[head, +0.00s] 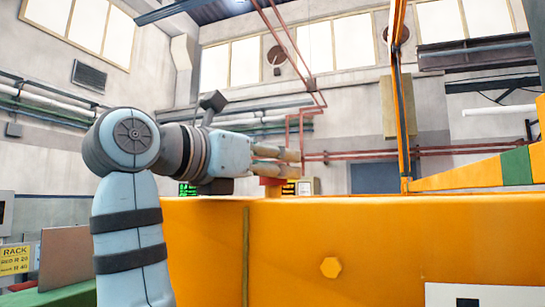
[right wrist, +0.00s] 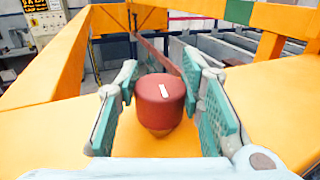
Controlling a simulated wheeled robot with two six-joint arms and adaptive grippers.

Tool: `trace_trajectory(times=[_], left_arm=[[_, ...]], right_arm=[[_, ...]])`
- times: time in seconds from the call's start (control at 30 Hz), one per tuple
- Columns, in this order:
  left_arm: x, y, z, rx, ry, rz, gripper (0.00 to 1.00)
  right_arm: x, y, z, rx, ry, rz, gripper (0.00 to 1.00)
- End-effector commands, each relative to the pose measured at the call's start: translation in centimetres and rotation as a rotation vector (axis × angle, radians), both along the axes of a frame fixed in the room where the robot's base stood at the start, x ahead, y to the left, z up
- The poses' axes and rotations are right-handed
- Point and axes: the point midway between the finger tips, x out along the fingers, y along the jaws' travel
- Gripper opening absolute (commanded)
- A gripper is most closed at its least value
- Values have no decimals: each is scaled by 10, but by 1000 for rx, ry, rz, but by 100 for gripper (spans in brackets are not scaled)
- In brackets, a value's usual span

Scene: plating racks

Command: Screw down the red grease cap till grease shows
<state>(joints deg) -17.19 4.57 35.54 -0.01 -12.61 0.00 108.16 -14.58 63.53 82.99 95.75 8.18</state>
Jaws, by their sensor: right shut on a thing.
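The red grease cap (right wrist: 158,108) stands upright on a tapered orange-brown base on top of a yellow beam (right wrist: 150,150). It has a short white mark on its top, tilted slightly. My right gripper (right wrist: 160,88) has its green-padded fingers on both sides of the cap, shut on it. In the head view my right gripper (head: 292,162) reaches in level above the yellow beam (head: 290,240), with a little of the red cap (head: 270,187) showing below the fingers. I see no grease around the cap. My left gripper is not in view.
A yellow hexagonal bolt head (head: 330,267) sits on the beam's front face. A yellow beam with a green band (head: 515,167) slopes at the right. A yellow rack sign (head: 15,258) is at the far left. Open air lies above the beam.

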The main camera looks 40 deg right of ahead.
Motion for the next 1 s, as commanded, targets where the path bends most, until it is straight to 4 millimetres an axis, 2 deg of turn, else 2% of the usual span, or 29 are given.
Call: trace_trajectory(times=[0.27,0.3,0.43,0.77,0.87,1.0], left_arm=[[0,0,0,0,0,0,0],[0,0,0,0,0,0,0],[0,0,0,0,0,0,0],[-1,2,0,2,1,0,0],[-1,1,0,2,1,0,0],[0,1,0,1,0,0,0]], right_arm=[[0,0,2,-7,-4,1,7],[0,0,2,-7,-4,1,36],[0,0,2,-6,-3,1,56],[0,4,1,-3,0,2,56],[-2,19,1,-5,-2,5,56],[-6,51,1,-6,-2,5,56]])
